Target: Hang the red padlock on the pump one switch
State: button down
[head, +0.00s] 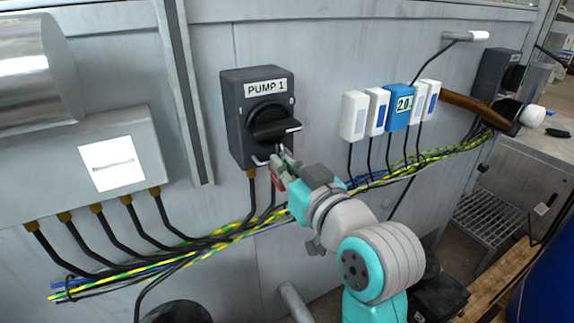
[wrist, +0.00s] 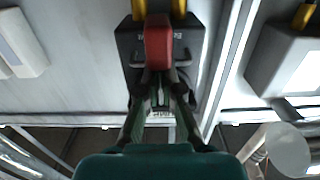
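The pump one switch (head: 262,118) is a dark grey box labelled PUMP 1 on the wall, with a black rotary handle (head: 270,124). In the wrist view the switch (wrist: 128,42) appears inverted, behind the padlock. The red padlock (head: 278,184) is at the box's lower front edge; its red body (wrist: 158,42) is clear in the wrist view. My gripper (wrist: 158,84) is closed on the padlock, just below the switch handle; it also shows in the head view (head: 285,168). The shackle is mostly hidden, so I cannot tell whether it passes through the switch.
Cables with yellow-green wires (head: 240,232) run along the wall below the switch. Several white modules (head: 354,116) and a blue module (head: 397,108) are to the right. A vertical rail (head: 186,95) and a grey junction box (head: 70,170) are to the left.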

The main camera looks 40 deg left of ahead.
jog(key=shift+w+a+r, duration=0.4)
jog(key=shift+w+r, duration=0.1)
jog(key=shift+w, duration=0.05)
jog(key=shift+s+f, duration=0.2)
jog(key=shift+s, duration=0.45)
dwell(0.7)
jog(key=shift+s+d+f, duration=0.1)
jog(key=shift+d+f, duration=0.15)
jog(key=shift+d, duration=0.15)
jog(key=shift+d, duration=0.1)
jog(key=shift+v, duration=1.25)
jog(key=shift+v, duration=1)
